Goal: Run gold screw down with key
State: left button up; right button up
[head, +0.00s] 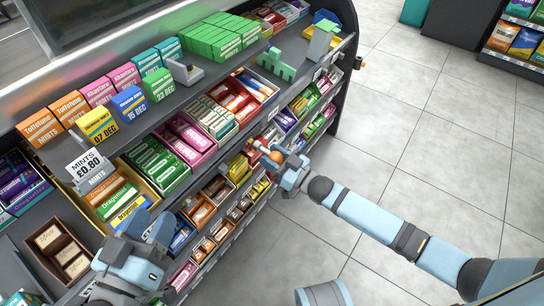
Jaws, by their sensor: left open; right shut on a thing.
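My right gripper (268,149) is at the front of the lower shelf, near the right end of the candy boxes. It is shut on a small orange thing (276,156), mostly hidden between the fingers; I cannot tell whether this is the key. My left gripper (148,228) is open and empty at the lower left, in front of the shelf beside the lower candy boxes. I cannot make out the gold screw in this view.
The upper shelf holds mint boxes (98,124), a grey device (186,71), a green stand (277,64) and a grey-green stand (320,42). Candy boxes (155,166) fill the tiers below. A brown wooden box (60,250) is at lower left. The tiled floor (420,130) is clear on the right.

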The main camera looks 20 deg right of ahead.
jog(key=n, duration=0.3)
jog(key=shift+n, duration=1.1)
jog(key=n, duration=0.3)
jog(key=shift+n, duration=0.3)
jog(key=shift+r, duration=0.1)
jog(key=n, duration=0.4)
jog(key=shift+n, duration=0.3)
jog(key=shift+w+d+n, duration=0.1)
jog(key=shift+n, duration=0.5)
jog(key=shift+r+n, duration=0.1)
jog(key=shift+n, duration=1)
